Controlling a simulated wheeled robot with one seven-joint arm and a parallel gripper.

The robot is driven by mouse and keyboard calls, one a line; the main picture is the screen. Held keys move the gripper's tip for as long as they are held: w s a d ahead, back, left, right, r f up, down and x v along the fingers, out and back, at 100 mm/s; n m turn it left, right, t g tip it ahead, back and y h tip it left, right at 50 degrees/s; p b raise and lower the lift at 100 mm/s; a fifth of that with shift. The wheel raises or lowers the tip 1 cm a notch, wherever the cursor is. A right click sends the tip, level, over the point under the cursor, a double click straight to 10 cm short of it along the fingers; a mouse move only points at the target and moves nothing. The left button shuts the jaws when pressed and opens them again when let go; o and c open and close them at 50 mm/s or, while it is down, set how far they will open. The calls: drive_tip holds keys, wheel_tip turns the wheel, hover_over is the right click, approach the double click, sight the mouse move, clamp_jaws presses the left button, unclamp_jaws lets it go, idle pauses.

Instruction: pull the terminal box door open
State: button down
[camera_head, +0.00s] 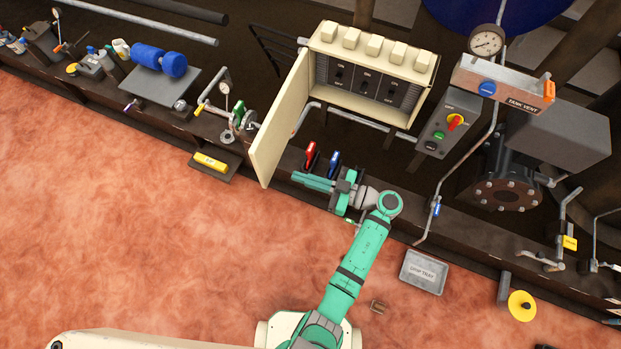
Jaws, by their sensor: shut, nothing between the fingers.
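The terminal box (425,87) is a cream cabinet with several switches on a dark panel inside it. Its cream door (278,118) stands swung wide open on the box's left side, jutting out towards me. My green gripper (305,180) is below the box, pointing left, with its fingers shut and empty. Its tips are just right of the door's lower outer corner, with a small gap in the picture; I cannot tell the true distance. No handle on the door can be made out.
Red and blue levers (310,155) stand just behind my gripper. A grey control box (440,125) with a red-yellow knob is to the right. A drip tray (424,271) and a yellow-labelled block (211,162) lie near the ledge. The reddish floor at left is clear.

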sight(264, 165)
drive_tip(key=x, duration=0.9)
drive_tip(key=shift+w, duration=0.1)
